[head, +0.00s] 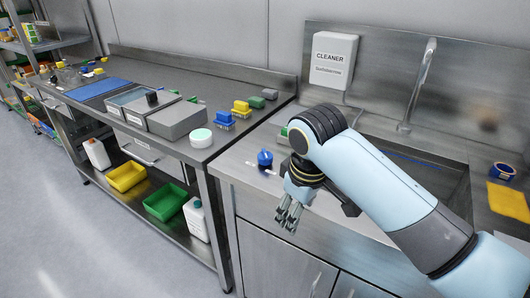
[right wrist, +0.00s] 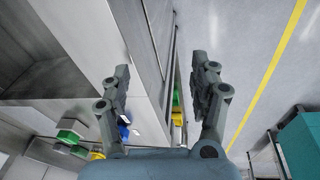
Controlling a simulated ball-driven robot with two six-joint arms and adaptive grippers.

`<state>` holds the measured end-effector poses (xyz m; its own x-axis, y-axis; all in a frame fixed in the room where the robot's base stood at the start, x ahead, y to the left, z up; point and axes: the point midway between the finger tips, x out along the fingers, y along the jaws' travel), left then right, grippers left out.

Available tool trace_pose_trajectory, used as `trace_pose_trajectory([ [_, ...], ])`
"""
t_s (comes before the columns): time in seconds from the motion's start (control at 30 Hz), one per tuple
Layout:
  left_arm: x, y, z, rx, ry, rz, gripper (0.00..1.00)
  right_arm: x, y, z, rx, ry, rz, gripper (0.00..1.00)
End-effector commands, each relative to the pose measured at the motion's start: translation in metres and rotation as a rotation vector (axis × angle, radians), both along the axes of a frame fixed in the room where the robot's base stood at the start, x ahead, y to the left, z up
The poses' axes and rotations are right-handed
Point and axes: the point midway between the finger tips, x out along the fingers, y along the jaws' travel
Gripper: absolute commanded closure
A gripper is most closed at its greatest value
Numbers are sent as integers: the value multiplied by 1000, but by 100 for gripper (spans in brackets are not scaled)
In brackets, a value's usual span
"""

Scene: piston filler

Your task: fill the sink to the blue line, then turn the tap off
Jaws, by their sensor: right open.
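The steel sink (head: 455,186) is at the right of the head view, its near part hidden behind my right arm. A blue line (head: 412,158) runs along its far inner wall. The tall steel tap spout (head: 418,82) stands behind the basin; I make out no water stream, and the water level cannot be told. A blue knob (head: 265,158) sits on the counter left of the sink. My right gripper (head: 290,216) is open and empty, in front of the knob near the counter's front edge. In the right wrist view its fingers (right wrist: 162,85) are spread apart.
A CLEANER dispenser (head: 333,60) hangs on the wall. Blue tape (head: 502,171) and a yellow cloth (head: 508,201) lie right of the sink. The left bench holds a grey box (head: 177,120), a white round tub (head: 201,138) and coloured brushes (head: 241,108).

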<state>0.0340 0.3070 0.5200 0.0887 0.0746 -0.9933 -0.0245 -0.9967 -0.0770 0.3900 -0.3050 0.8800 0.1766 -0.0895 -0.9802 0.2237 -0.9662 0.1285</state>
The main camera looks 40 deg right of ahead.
Motion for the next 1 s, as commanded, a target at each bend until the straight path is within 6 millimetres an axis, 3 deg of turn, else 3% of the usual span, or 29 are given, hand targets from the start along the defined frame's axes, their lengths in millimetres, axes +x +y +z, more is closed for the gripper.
trace_pose_trajectory([
  [0.27,1,0,1,0,-1,0,24,81,-21,18,0,64,52,38],
  [0.4,1,0,1,0,-1,0,24,139,-38,52,21,118,95,38],
  [0.5,1,0,1,0,-2,0,24,169,-46,79,44,152,122,38],
  [0.63,3,0,2,0,-5,0,24,189,-52,102,67,177,146,38],
  [0.73,3,0,1,0,-5,0,24,194,-53,107,77,187,154,38],
  [0.87,3,0,1,0,-5,0,24,194,-53,93,79,191,156,38],
  [1.0,3,0,-2,0,-5,0,24,194,-53,64,78,191,155,38],
])
